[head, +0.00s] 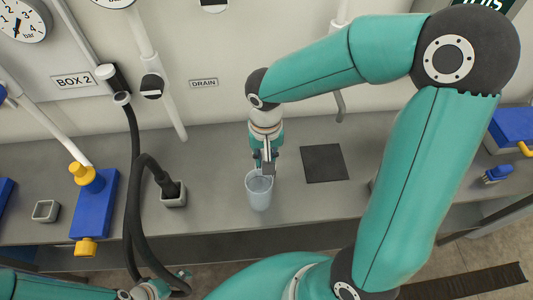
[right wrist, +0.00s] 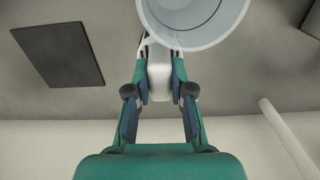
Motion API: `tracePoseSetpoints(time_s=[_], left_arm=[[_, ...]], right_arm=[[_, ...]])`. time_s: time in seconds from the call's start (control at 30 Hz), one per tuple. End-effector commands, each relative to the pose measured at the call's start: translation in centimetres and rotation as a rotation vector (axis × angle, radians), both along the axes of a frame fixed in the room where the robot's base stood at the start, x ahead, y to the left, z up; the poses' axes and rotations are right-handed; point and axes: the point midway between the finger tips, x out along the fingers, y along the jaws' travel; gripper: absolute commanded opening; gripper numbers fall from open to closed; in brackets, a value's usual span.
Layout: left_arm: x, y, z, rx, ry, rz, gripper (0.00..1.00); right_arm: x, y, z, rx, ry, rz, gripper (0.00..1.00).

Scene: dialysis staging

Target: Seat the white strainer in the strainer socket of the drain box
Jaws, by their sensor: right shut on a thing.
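A pale, open cup-shaped piece (head: 258,192), which looks like the white strainer, is at the front of the grey counter. My right gripper (head: 264,163) is at its far rim, pointing down. In the right wrist view the fingers (right wrist: 161,62) are shut on a white block (right wrist: 160,82) beside the cup's round wall (right wrist: 195,20). Whether the cup's base touches the counter is unclear. My left gripper (head: 181,275) is low at the bottom left, small and partly hidden; its jaws are unclear. I cannot tell for certain which fixture is the drain box's strainer socket.
A small square grey holder (head: 46,211) stands at left. Another grey holder (head: 173,196) takes a black hose (head: 134,170). A blue valve block (head: 95,205) stands between them. A dark square pad (head: 324,163) lies right of the cup. A DRAIN label (head: 204,83) is on the wall.

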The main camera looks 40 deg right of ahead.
Motion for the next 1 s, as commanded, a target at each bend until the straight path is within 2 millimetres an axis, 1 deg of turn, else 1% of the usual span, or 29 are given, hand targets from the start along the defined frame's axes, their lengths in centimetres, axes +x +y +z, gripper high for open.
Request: tracePoseSetpoints(time_s=[0.17,0.2,0.33,0.37,0.63,0.77,0.87,0.97,1.0], left_arm=[[0.0,0.0,-0.3,0.000,0.000,0.000,1.00],[0.0,0.0,-0.4,0.000,0.000,0.000,1.00],[0.0,0.0,-0.2,0.000,0.000,0.000,1.00],[0.0,0.0,-0.2,0.000,0.000,0.000,1.00],[0.0,0.0,-0.2,0.000,0.000,0.000,1.00],[0.0,0.0,0.1,0.000,0.000,0.000,1.00],[0.0,0.0,-0.1,0.000,0.000,0.000,1.00],[0.0,0.0,-0.3,0.000,0.000,0.000,1.00],[0.0,0.0,-0.4,0.000,0.000,0.000,1.00]], right_arm=[[0.0,0.0,-0.2,-0.001,-0.001,0.001,0.00],[0.0,0.0,-0.3,0.000,0.000,0.001,0.23],[0.0,0.0,-0.2,0.000,0.000,0.001,0.45],[0.0,0.0,-0.2,0.000,0.000,0.001,0.47],[0.0,0.0,-0.1,0.000,0.000,0.001,0.47],[0.1,0.0,0.3,0.000,-0.002,0.001,0.47],[0.1,0.1,1.4,-0.001,-0.005,0.002,0.47],[0.1,0.1,3.1,0.000,-0.006,0.002,0.47],[0.2,0.1,3.9,0.000,-0.008,0.002,0.47]])
